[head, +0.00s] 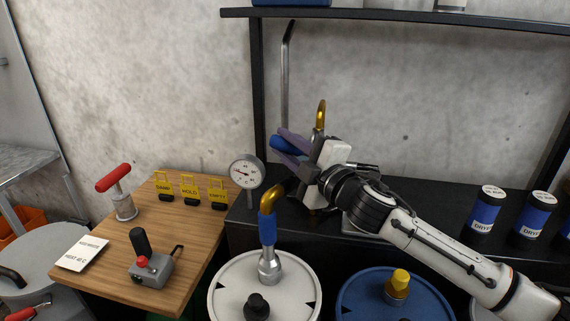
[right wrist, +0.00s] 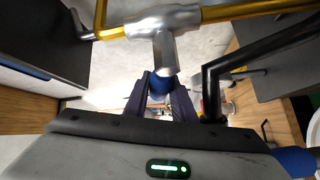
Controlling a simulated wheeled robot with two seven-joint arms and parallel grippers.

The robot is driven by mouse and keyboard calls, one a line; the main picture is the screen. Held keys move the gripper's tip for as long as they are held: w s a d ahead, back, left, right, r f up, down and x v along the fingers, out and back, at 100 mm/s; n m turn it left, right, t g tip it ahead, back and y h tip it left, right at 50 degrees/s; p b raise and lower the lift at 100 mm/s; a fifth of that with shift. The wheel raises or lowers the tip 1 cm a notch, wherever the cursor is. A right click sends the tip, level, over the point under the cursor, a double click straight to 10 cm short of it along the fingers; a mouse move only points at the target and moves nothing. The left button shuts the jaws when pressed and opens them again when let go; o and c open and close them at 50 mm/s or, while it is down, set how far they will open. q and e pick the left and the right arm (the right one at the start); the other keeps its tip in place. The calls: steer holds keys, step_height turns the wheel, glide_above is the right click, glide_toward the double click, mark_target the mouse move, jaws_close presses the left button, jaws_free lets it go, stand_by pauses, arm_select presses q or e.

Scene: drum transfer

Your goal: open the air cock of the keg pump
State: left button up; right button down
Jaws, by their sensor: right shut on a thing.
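My right gripper (head: 277,144) reaches in from the right above the back bench, its purple fingers pointing left. It is shut on a blue handle (head: 287,147), which also shows between the fingers in the right wrist view (right wrist: 162,86). There the handle meets a silver valve body (right wrist: 163,22) with a yellow pipe (right wrist: 245,10) on its side; this looks like the air cock. In the head view, a brass bend (head: 321,112) rises just behind the gripper, and the hand hides most of the fitting. I cannot tell the handle's exact turn. My left gripper is not in view.
A white drum (head: 225,282) with a blue-sleeved brass spout (head: 268,228) stands below the gripper, beside a blue drum (head: 432,297). A dial gauge (head: 246,171) is close left. A wooden table (head: 200,240) holds tags and tools. A shelf (head: 400,14) hangs above.

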steer(key=m+b, duration=0.1)
steer(key=t+b, duration=0.1)
steer(key=b, duration=0.1)
steer(key=shift+d+r+m+t+y, duration=0.2)
steer(key=shift+m+t+y, duration=0.1)
steer(key=shift+m, duration=0.1)
steer(key=shift+d+r+m+t+b, duration=0.15)
steer(key=shift+r+m+t+b, duration=0.2)
steer(key=shift+b, duration=0.6)
steer(key=shift+s+d+r+m+t+b, duration=0.1)
steer(key=shift+d+r+m+t+b, duration=0.05)
steer(key=shift+r+m+t+b, duration=0.3)
steer(key=c, duration=1.8)
jaws_free()
steer(key=shift+o, duration=0.2)
steer(key=shift+s, duration=0.1)
steer(key=v, duration=1)
steer(key=shift+d, duration=0.1)
steer(key=shift+c, duration=0.5)
